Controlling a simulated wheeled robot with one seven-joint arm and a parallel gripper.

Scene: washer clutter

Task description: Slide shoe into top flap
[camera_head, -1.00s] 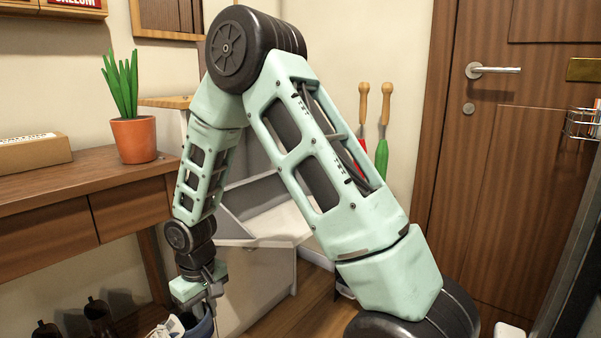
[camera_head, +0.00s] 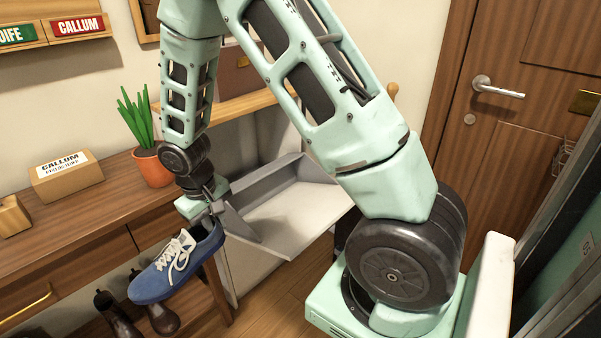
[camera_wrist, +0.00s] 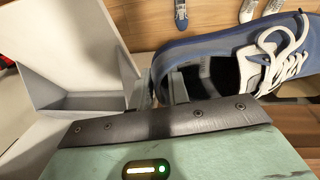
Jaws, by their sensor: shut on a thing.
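A blue shoe (camera_head: 178,262) with white laces hangs from my gripper (camera_head: 217,208) in the head view. In the wrist view the shoe (camera_wrist: 235,45) fills the upper right, and my gripper (camera_wrist: 160,88) is shut on its heel collar. The toe points down and left in the head view. The top flap (camera_head: 290,212) of the grey-white cabinet is tipped open, just right of the shoe. In the wrist view the open flap (camera_wrist: 75,100) lies to the left of the shoe, apart from it. Part of the flap is hidden behind my arm.
A wooden console table (camera_head: 80,218) stands at left with a potted plant (camera_head: 152,166) and a box labelled Callum (camera_head: 66,180). Dark boots (camera_head: 112,312) sit below it. A wooden door (camera_head: 500,160) is at right.

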